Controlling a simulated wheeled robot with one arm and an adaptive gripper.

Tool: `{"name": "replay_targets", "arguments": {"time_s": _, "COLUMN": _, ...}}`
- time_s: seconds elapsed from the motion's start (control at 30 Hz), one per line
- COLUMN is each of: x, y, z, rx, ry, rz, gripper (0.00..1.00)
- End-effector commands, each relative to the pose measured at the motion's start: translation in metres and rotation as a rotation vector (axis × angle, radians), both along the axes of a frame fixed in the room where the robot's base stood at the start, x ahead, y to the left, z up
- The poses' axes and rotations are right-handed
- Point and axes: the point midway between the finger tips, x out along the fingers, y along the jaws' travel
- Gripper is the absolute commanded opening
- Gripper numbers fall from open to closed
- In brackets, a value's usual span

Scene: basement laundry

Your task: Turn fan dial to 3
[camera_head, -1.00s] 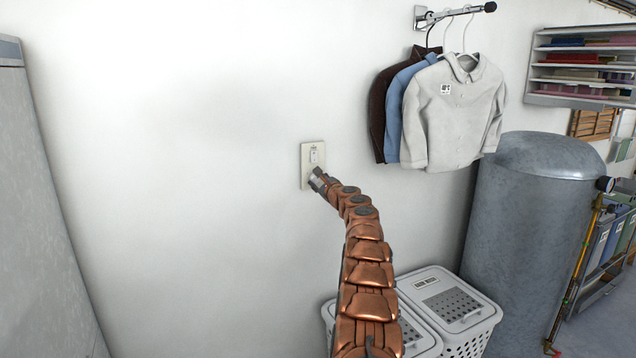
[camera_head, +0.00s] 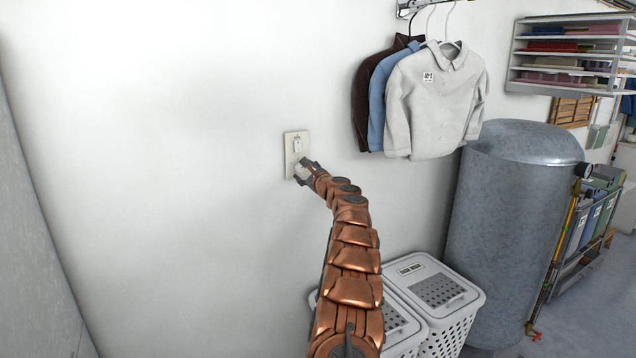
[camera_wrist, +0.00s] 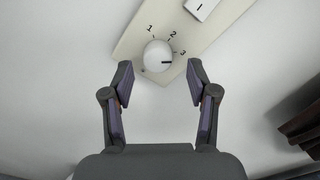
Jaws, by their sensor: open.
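The fan dial (camera_wrist: 157,56) is a round white knob on a cream wall plate (camera_wrist: 128,42), with the numbers 1, 2 and 3 around it. Its dark pointer mark points to the right in the wrist view, close to the 3. A white rocker switch (camera_wrist: 201,8) sits on the same plate. My gripper (camera_wrist: 159,75) is open, its two fingertips on either side of the dial and a little short of it in the picture. I cannot tell whether either finger touches it. In the head view, my gripper (camera_head: 304,170) is at the lower part of the plate (camera_head: 291,141).
Shirts (camera_head: 432,100) hang on a wall rod to the right of the plate. White laundry baskets (camera_head: 445,290) stand below, beside a grey tank (camera_head: 513,215). The wall left of the plate is bare.

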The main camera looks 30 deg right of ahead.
Motion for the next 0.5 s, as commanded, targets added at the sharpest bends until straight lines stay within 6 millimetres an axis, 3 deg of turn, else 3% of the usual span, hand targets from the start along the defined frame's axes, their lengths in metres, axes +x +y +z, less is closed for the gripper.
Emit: {"name": "replay_targets", "arguments": {"time_s": 0.5, "x": -0.038, "y": 0.005, "z": 0.001, "rx": 0.01, "ry": -0.006, "rz": 0.002, "gripper": 0.59}}
